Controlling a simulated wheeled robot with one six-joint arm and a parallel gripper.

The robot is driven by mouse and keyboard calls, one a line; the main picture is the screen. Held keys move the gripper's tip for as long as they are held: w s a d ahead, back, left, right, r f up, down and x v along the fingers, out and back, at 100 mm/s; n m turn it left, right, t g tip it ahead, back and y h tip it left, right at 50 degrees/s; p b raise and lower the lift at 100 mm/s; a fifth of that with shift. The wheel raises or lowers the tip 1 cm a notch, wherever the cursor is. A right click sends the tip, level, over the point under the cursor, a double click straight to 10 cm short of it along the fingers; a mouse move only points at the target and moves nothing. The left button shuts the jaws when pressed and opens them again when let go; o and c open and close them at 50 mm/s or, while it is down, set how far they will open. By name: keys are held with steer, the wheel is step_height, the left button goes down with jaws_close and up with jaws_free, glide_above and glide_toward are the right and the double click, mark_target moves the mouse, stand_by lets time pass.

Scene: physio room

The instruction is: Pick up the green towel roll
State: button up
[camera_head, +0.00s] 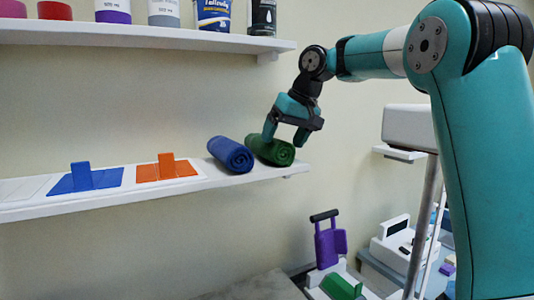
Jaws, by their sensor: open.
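The green towel roll (276,153) lies on the lower white shelf, near its right end. A blue towel roll (232,155) lies just left of it, close beside it or touching. My gripper (284,139) points down over the green towel roll with its fingers open. One finger shows in front of the roll's left part and the other near its upper right edge. I cannot tell how deep the fingers reach or whether they touch the roll.
The lower shelf (130,199) also bears an orange item (167,169) and a blue item (86,180) to the left. An upper shelf (130,34) with several tubs and rolls runs above. A purple device (329,243) stands below right.

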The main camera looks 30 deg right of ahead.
mark_target(279, 149)
steer(key=x, duration=0.4)
steer(key=c, duration=0.6)
steer(key=shift+r, duration=0.1)
